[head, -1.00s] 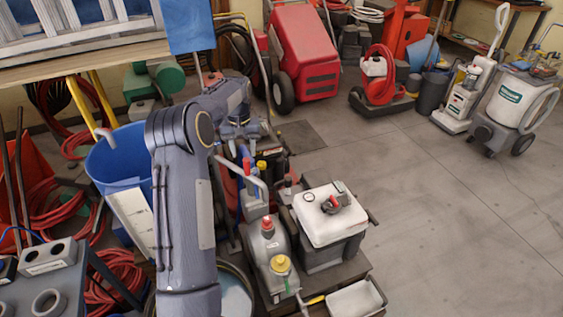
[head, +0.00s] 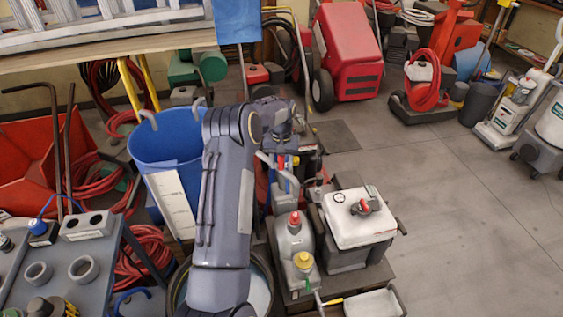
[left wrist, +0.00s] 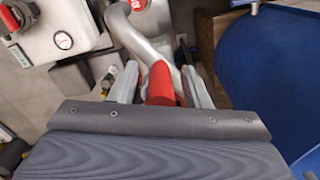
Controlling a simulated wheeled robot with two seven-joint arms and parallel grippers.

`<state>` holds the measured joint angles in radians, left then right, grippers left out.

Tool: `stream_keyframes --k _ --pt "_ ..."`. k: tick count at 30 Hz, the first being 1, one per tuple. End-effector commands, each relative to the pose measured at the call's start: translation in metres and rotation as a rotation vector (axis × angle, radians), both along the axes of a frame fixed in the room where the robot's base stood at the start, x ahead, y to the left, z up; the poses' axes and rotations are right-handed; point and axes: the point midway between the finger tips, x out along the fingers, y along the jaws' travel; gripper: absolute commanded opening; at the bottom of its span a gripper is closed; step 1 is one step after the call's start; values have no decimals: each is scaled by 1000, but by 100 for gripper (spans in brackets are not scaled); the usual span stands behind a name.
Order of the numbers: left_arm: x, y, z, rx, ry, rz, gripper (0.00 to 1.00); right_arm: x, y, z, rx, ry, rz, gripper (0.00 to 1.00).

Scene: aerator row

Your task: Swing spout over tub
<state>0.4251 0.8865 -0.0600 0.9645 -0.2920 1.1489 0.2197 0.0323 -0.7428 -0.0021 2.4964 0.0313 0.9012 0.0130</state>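The spout, a bent grey metal pipe, shows in the left wrist view (left wrist: 128,35) and partly in the head view (head: 268,160), where my arm covers much of it. A red grip (left wrist: 162,85) on or beside the pipe lies between the fingers of my left gripper (left wrist: 160,75). Narrow gaps show on both sides of it, so the fingers look open around it. The gripper shows small in the head view (head: 283,135). The blue tub (head: 165,147) stands left of my arm and also fills the right of the wrist view (left wrist: 280,75). My right gripper is out of view.
A white-topped unit (head: 352,228) and a grey bottle with a yellow cap (head: 300,285) stand right of my arm. A grey bench with ring holders (head: 100,245) is at front left. A red machine (head: 348,55) stands behind.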

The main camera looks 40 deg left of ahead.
Motion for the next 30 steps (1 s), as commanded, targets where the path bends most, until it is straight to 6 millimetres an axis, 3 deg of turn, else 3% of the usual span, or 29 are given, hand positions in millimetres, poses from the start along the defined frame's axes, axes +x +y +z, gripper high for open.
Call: stream_keyframes --k 1,10,22,30 --pt "0 0 0 0 0 0 37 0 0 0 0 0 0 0" --pt "0 0 0 1 -1 0 0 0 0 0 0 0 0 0" --pt "-5 1 1 1 -2 -28 0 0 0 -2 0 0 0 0" --pt "-31 8 0 1 -2 -174 0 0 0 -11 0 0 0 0"
